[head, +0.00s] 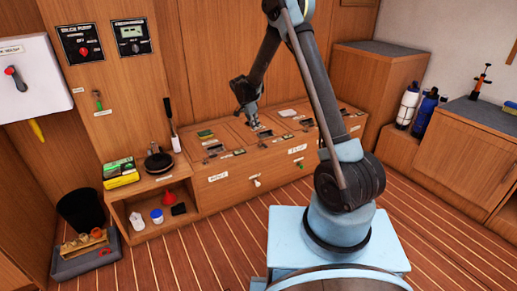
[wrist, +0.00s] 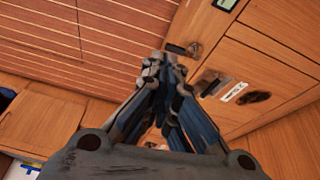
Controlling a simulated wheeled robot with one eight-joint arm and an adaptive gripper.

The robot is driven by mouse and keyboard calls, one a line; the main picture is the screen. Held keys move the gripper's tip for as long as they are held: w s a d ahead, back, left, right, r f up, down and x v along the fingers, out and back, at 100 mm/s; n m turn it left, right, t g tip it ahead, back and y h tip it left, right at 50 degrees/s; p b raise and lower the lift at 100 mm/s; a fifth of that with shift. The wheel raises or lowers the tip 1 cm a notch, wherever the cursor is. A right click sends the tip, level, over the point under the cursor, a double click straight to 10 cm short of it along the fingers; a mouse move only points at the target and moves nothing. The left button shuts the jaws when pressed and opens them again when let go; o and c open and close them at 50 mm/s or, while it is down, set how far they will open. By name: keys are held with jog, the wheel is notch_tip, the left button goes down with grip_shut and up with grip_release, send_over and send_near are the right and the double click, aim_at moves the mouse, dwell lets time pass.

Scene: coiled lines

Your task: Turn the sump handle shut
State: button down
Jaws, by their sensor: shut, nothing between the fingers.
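The front of the low wooden bench carries a white handle (head: 257,183) and a green handle (head: 300,163). Another green handle (head: 98,100) is on the wall panel at the left. The labels are too small to read, so I cannot tell which one is the sump handle. My gripper (head: 253,123) is over the bench top, above and behind the white handle, apart from both front handles. In the wrist view my gripper (wrist: 165,58) is shut and empty, its fingertips together. No handle is clearly recognisable in the wrist view.
The bench top (head: 225,133) has hatch lids with dark recesses and small items. A shelf (head: 150,187) at left holds a pan, boxes, a red funnel and a white jar. Bottles (head: 425,112) stand at right. The striped floor (head: 215,255) before the bench is clear.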

aim_at(263, 144)
jog(key=w+a+f+m, duration=0.1)
jog(key=a+f, duration=0.4)
jog(key=f, duration=0.2)
jog(key=shift+w+d+f, duration=0.8)
jog(key=shift+d+f, duration=0.25)
jog(key=shift+f, duration=0.7)
jog(key=shift+w+d+f, duration=0.8)
jog(key=shift+d+f, duration=0.2)
jog(key=shift+f, duration=0.7)
jog(key=shift+w+d+f, duration=0.8)
jog(key=shift+d+f, duration=0.25)
jog(key=shift+f, duration=0.7)
jog(key=shift+s+a, duration=0.1)
jog(key=shift+a, duration=0.05)
